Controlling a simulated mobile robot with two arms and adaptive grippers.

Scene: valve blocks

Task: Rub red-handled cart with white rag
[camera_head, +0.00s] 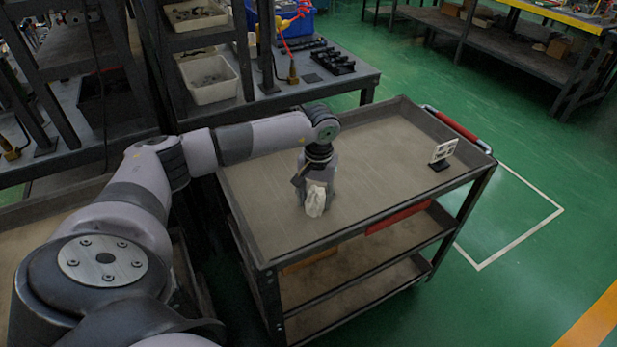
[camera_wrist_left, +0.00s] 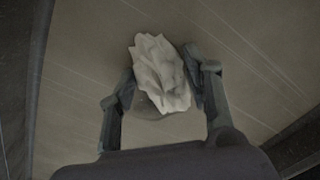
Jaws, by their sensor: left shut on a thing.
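The red-handled cart (camera_head: 390,155) stands in the middle of the head view, a grey tray-topped cart with lower shelves. Its red handle (camera_head: 455,127) is at the far right end. My left gripper (camera_head: 315,190) points down over the left-centre part of the cart's top. It is shut on the white rag (camera_head: 314,203), a crumpled off-white cloth. In the left wrist view the rag (camera_wrist_left: 160,75) sits between the two fingers (camera_wrist_left: 160,88), with the cart top (camera_wrist_left: 90,60) behind it. I cannot tell for sure whether the rag touches the surface. My right gripper is not in view.
A small white sign on a black base (camera_head: 441,155) stands on the cart's top near the handle. A workbench with white bins (camera_head: 208,78) and black parts is behind the cart. Another bench (camera_head: 540,60) is at the back right. Green floor (camera_head: 540,250) is free at right.

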